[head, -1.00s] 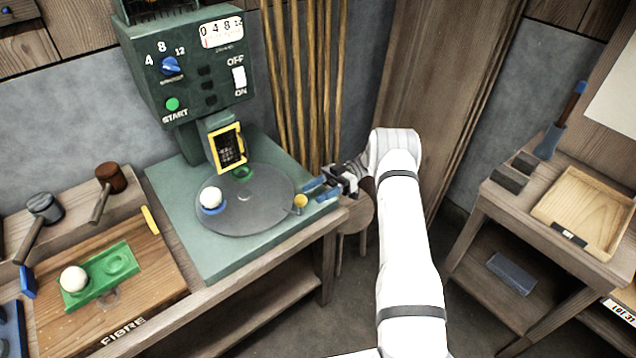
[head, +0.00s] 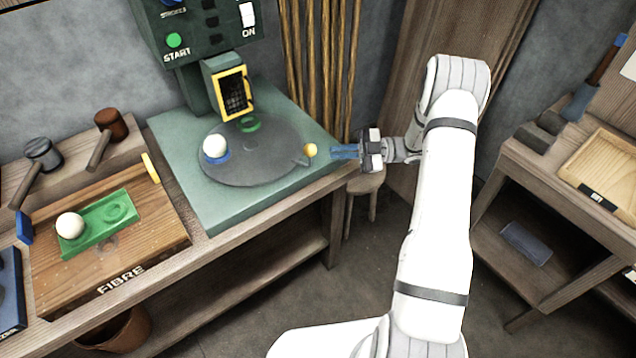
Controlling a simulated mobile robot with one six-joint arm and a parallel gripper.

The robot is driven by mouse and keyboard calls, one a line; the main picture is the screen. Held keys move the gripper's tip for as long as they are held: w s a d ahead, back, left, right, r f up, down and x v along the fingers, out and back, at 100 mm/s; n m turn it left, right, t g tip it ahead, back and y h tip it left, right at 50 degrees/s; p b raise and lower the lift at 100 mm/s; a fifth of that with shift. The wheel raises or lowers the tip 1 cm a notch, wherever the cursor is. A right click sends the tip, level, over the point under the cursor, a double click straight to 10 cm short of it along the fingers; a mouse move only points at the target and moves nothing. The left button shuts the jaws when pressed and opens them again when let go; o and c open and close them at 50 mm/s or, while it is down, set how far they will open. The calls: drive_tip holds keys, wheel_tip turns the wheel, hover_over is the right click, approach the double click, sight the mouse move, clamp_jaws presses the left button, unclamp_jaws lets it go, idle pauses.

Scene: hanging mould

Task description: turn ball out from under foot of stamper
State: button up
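The green stamper (head: 186,90) has a yellow-framed dark guard (head: 236,93) at the front, above the back edge of a round grey turntable (head: 255,165). A white ball (head: 214,147) sits in a blue ring (head: 216,159) at the turntable's left side, clear of the guard. A green ring (head: 249,125) lies just below the guard; no ball shows in it. A yellow knob (head: 310,150) sits on a short crank at the turntable's right edge. My gripper (head: 333,152) is just right of the knob, blue fingers pointing at it, apart from it. The finger gap is unclear.
At left, a wooden board marked FIBRE (head: 150,255) bears a green two-cup holder (head: 97,224) with another white ball (head: 70,225). Two mallets lie behind it. A stool (head: 362,190) stands beside the bench. A side table with a wooden tray (head: 600,170) is at right.

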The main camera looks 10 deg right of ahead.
drive_tip(key=s+f+t+b, duration=0.1)
drive_tip(key=t, duration=0.1)
drive_tip(key=s+n+t+b, duration=0.1)
drive_tip(key=s+t+b, duration=0.1)
drive_tip(key=s+d+f+n+t+h+b, duration=0.1)
drive_tip(key=s+b, duration=0.1)
drive_tip(key=shift+s+f+t, duration=0.1)
drive_tip(key=shift+f+t, duration=0.25)
drive_tip(key=shift+t, duration=0.05)
clamp_jaws()
drive_tip(key=s+f+n+t+h+b, duration=0.2)
drive_tip(key=s+t+h+b, duration=0.15)
drive_tip(key=s, duration=0.25)
drive_tip(key=shift+t+y, duration=0.25)
drive_tip(key=shift+t, duration=0.2)
drive_tip(key=shift+w+a, duration=1.2)
drive_tip(key=shift+w, duration=0.35)
drive_tip(key=shift+w+a, duration=1.25)
drive_tip(key=shift+w, duration=0.25)
drive_tip(key=shift+w+a, duration=1.2)
drive_tip(key=shift+w, duration=0.35)
